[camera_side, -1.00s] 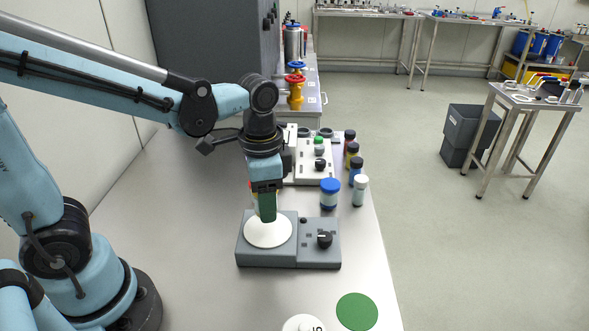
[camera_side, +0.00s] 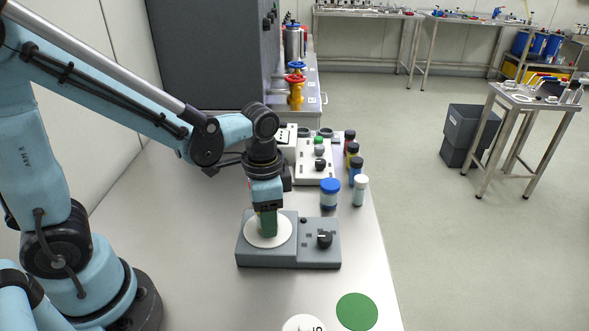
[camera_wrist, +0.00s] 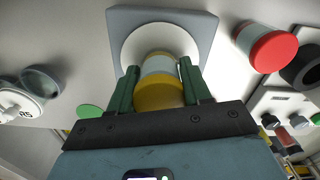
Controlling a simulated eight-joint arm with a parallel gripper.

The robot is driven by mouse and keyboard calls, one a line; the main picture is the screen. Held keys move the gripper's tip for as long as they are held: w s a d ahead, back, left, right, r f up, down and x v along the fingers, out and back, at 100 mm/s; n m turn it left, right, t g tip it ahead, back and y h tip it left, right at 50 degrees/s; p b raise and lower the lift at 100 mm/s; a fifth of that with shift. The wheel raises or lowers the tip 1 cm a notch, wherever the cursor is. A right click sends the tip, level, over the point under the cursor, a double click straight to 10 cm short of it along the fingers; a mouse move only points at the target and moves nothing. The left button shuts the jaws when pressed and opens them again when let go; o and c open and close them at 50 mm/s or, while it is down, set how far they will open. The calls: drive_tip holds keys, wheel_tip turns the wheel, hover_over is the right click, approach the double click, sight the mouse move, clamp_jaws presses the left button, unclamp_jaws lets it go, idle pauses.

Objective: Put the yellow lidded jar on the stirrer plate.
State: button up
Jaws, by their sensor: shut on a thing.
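The stirrer plate is a grey box (camera_side: 285,258) with a round white top (camera_side: 268,241) and a dark knob on its right. It also shows in the wrist view as a white disc (camera_wrist: 134,42) on a grey square. My gripper (camera_side: 267,224) is over the white top, its green fingers pointing down. In the wrist view, the fingers (camera_wrist: 160,85) are shut on the yellow lidded jar (camera_wrist: 160,92), which has a pale body and a yellow lid. The jar is upright over the disc. In the side view the fingers mostly hide it, and I cannot tell whether its base touches the plate.
A blue-lidded jar (camera_side: 329,194) and several capped vials (camera_side: 359,190) stand behind right. A red-lidded jar (camera_wrist: 266,46) stands near the plate in the wrist view. A green disc (camera_side: 357,311) lies on the bench in front.

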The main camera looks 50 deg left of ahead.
drive_tip(key=o, duration=1.2)
drive_tip(key=shift+r, duration=0.1)
wheel_tip(320, 180, up, 12)
drive_tip(key=shift+f, duration=0.1)
drive_tip(key=shift+s+a+n+t, duration=0.2)
drive_tip(key=shift+a+n+t, duration=0.1)
drive_tip(key=shift+n+t, duration=0.2)
drive_tip(key=a+f+n+t, duration=0.1)
drive_tip(key=t, duration=0.1)
drive_tip(key=a+f+n+t, duration=0.1)
drive_tip(key=n+t, duration=0.1)
drive_tip(key=s+a+f+n+t, duration=0.1)
drive_tip(key=n+t, duration=0.1)
drive_tip(key=shift+a+f, duration=0.15)
drive_tip(key=shift+a, duration=0.05)
drive_tip(key=shift+w, duration=0.1)
